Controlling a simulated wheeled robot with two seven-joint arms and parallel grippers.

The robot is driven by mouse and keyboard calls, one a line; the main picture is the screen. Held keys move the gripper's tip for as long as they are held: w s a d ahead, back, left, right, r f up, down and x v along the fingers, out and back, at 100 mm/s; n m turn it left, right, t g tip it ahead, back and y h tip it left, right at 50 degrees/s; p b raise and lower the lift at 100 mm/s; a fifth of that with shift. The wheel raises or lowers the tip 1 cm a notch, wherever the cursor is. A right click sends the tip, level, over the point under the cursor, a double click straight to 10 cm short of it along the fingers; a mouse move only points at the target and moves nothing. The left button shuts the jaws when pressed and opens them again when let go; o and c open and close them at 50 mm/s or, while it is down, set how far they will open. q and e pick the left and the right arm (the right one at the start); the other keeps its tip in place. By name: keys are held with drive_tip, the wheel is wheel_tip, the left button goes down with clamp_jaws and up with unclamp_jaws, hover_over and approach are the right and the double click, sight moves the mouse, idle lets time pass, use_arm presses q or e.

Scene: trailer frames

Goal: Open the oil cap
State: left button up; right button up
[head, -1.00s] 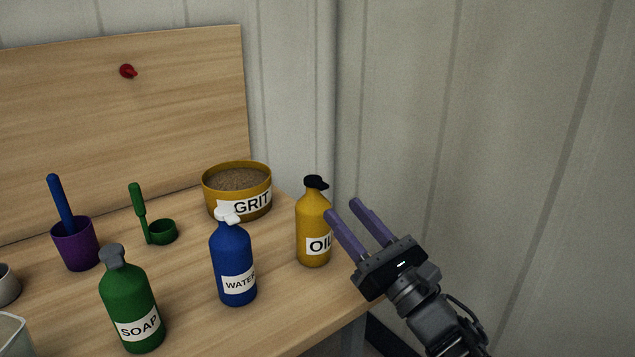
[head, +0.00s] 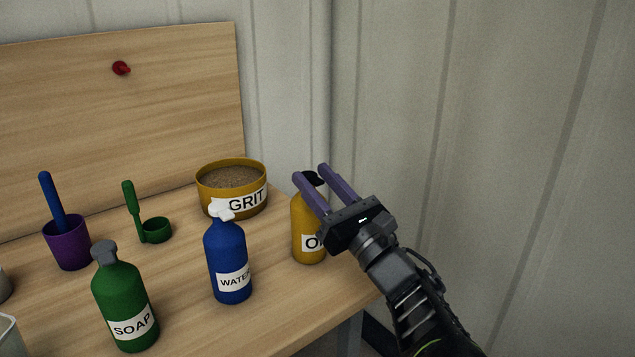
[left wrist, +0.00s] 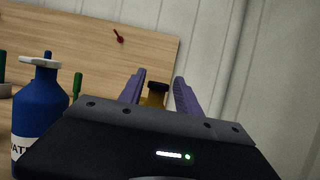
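The yellow oil bottle (head: 302,222) stands upright near the right edge of the table, its label partly covered by my gripper. Its black cap (head: 312,178) is on top and shows between the fingers. My left gripper (head: 310,172) is open, with two purple fingers at the height of the cap, one on either side of it in the picture. In the left wrist view the cap (left wrist: 158,86) and the yellow bottle top (left wrist: 154,99) appear between the spread fingers (left wrist: 158,82). I cannot tell whether a finger touches the cap. My right gripper is not in view.
A blue water bottle (head: 227,260) and a green soap bottle (head: 124,300) stand to the left. A grit bowl (head: 207,188) is behind, near a green scoop (head: 155,231) and a purple cup (head: 67,243). The wall (head: 480,150) is bare at the right.

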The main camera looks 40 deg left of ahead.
use_arm(q)
clamp_jaws()
idle(0.3)
